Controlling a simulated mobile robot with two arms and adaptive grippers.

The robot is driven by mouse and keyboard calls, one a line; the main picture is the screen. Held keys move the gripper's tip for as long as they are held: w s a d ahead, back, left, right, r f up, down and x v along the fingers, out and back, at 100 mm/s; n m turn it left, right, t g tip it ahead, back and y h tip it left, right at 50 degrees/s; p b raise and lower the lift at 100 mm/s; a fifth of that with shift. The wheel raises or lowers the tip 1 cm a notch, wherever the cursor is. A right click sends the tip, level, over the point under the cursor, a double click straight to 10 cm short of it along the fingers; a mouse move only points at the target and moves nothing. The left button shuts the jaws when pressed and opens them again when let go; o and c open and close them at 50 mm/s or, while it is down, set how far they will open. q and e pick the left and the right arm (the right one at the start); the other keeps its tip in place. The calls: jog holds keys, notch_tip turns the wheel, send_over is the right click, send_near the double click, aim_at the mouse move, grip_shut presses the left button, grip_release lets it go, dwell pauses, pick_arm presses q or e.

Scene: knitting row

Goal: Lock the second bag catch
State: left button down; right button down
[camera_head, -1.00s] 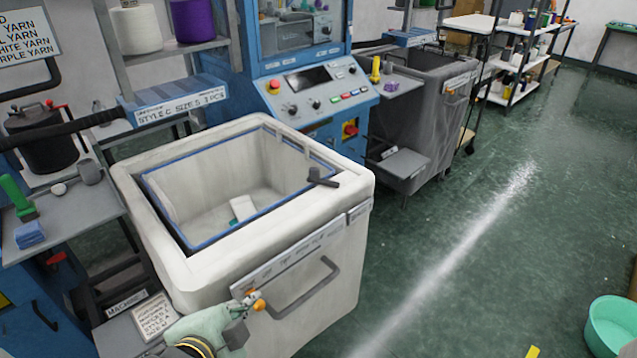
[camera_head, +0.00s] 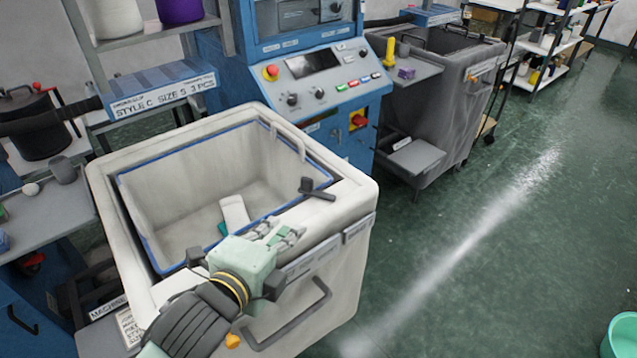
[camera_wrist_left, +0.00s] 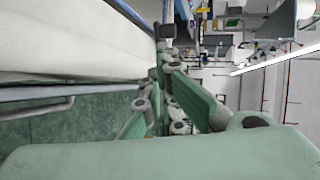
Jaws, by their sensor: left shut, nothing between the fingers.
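A white bin (camera_head: 366,192) holds a bag with a blue rim (camera_head: 133,213). A dark lever-like catch (camera_head: 316,188) sits on the bin's right rim, angled over the bag's edge. A small orange knob (camera_head: 233,341) shows low on the bin's front, left of the grey handle (camera_head: 298,318). My left gripper (camera_head: 288,236) is shut and empty above the bin's front rim, short of the dark catch. Its green fingers also show in the left wrist view (camera_wrist_left: 166,92). My gripper and wrist hide part of the front rim. My right gripper is not in view.
A blue machine with a control panel (camera_head: 322,82) stands behind the bin. A grey bin (camera_head: 448,110) stands back right, with a small grey shelf (camera_head: 420,160) before it. The green floor on the right is mostly clear, with a teal tub (camera_head: 622,336) at the edge.

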aim_at(309, 208)
pick_arm(q)
jog(key=shift+w+d+f, duration=0.1)
jog(key=shift+w+d, duration=0.1)
jog(key=shift+w, duration=0.2)
jog(key=x, duration=0.4)
jog(key=r+p+x, duration=0.1)
jog(key=x, duration=0.7)
jog(key=shift+w+d+r+p, duration=0.1)
jog(key=shift+w+d+p, duration=0.05)
jog(key=shift+w+p, duration=0.2)
jog(key=shift+r, duration=0.1)
jog(key=shift+w+m+h+p, duration=0.1)
jog(key=shift+m+h+p, duration=0.2)
jog(key=shift+h+p, duration=0.1)
